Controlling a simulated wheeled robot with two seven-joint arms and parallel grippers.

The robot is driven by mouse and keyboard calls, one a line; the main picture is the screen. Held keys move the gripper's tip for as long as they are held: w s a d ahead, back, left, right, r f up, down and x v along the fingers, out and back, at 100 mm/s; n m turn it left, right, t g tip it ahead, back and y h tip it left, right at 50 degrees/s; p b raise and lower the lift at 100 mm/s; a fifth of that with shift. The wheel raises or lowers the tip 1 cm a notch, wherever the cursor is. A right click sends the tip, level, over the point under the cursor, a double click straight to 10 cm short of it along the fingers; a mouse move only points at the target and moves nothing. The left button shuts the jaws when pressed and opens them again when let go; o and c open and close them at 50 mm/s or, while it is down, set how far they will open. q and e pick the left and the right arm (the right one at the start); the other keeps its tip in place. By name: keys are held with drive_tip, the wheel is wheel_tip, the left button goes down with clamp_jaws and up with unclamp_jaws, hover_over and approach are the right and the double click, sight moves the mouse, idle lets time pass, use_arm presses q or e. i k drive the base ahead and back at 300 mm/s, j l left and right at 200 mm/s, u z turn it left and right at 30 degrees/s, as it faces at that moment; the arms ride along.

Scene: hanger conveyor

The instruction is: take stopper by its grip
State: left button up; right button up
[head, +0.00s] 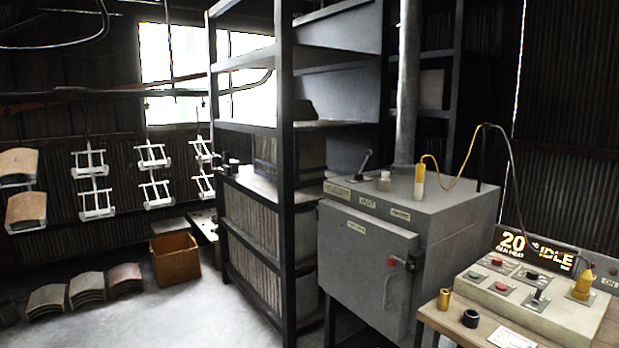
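A small pale beige stopper-like piece (384,181) sits on the top of the grey cabinet (455,208), near its back left. It seems to have a narrower upper part, which may be its grip, but it is too small to tell for sure. Neither of my grippers shows in the head view, and nothing is seen touching the piece.
A black-knobbed lever (364,163) stands left of the piece; a yellow probe (419,181) with a cord and a vertical pipe (408,85) stand right. The cabinet door (362,262) looks shut. A control panel (535,300) is on the wooden table at right.

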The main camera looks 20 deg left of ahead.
sight(385, 174)
drive_tip(key=u, duration=0.2)
drive_tip(key=i+j+z, duration=0.1)
drive_tip(key=i+j, duration=0.15)
drive_tip(key=i+j+z, duration=0.1)
drive_tip(key=j, duration=0.3)
drive_tip(key=i+j+z, duration=0.1)
drive_tip(key=i+j, duration=0.2)
